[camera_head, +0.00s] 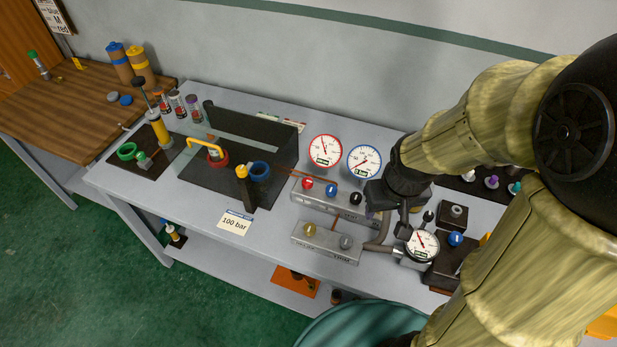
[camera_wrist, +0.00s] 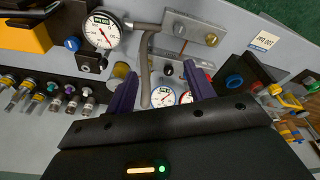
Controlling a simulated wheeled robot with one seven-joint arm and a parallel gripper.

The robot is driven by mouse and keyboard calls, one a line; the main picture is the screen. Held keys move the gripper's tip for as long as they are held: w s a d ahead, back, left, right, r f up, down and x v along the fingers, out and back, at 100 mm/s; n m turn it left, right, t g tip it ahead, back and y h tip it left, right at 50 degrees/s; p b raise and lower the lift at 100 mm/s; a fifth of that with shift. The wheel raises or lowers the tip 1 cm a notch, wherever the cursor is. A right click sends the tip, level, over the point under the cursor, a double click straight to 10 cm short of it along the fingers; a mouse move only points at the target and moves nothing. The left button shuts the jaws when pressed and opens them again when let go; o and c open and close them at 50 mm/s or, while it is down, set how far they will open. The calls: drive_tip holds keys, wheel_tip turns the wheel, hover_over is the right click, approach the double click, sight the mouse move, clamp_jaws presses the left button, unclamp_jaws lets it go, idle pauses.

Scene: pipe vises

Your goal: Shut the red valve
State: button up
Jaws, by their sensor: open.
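A red valve knob (camera_head: 307,183) sits at the left end of a grey metal block (camera_head: 325,200), beside a blue knob (camera_head: 331,190) and a black knob (camera_head: 355,198). A red-rimmed gauge (camera_head: 325,150) and a blue-rimmed gauge (camera_head: 364,161) stand behind the block. My gripper (camera_wrist: 160,78) is open and empty, with its purple fingers spread on either side of the gauges in the wrist view. In the head view my wrist is over the right end of the block, to the right of the red knob. The fingertips are hidden there.
A front block with a yellow knob (camera_head: 309,230) and a grey knob (camera_head: 346,242) lies nearer the table edge. A white gauge (camera_head: 422,244) and bent pipe stand close to my wrist. A black tray with a blue ring (camera_head: 260,170) is to the left.

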drive_tip(key=w+a+f+n+g+b, duration=0.1)
drive_tip(key=w+a+n, duration=0.3)
drive_tip(key=w+n, duration=0.35)
drive_tip(key=w+a+f+n+b, duration=0.1)
drive_tip(key=w+a+n, duration=0.45)
drive_tip(key=n, duration=0.25)
drive_tip(key=n+g+b, duration=0.1)
drive_tip(key=n, duration=1.5)
hover_over(308, 181)
wheel_tip(308, 181, down, 3)
drive_tip(key=shift+a+r+n, duration=0.1)
drive_tip(key=shift+n, duration=0.35)
wheel_tip(308, 181, down, 18)
drive_tip(key=p, duration=0.4)
drive_tip(key=shift+w+r, duration=0.1)
drive_tip(key=shift+r, duration=0.15)
drive_tip(key=c, duration=1)
